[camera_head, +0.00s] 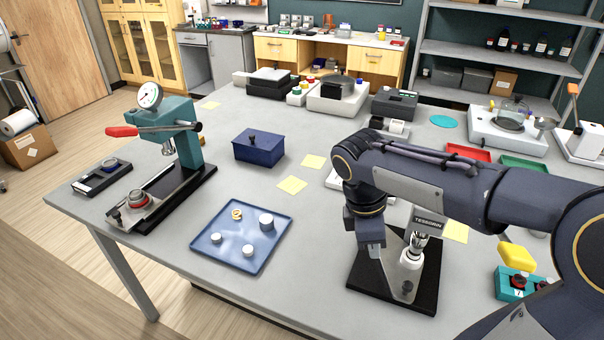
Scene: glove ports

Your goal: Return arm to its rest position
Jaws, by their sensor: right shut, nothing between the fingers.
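My right arm (430,185) comes in from the right edge and reaches across the right part of the table. Its wrist bends down, and my right gripper (370,238) points down beside a metal stand device (395,265) on a black base plate. The gripper is shut and empty; its fingertips are hard to make out against the device, and I cannot tell whether they touch it. The arm hides part of the device's upper portion and some of the table behind. My left gripper is not in view.
A blue tray (205,255) with small pieces lies front centre. A teal press with a dial (186,148) stands left. A dark blue box (258,147), a red tray (470,154), a green tray (525,163) and a teal block (508,283) are around. Table between tray and device is clear.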

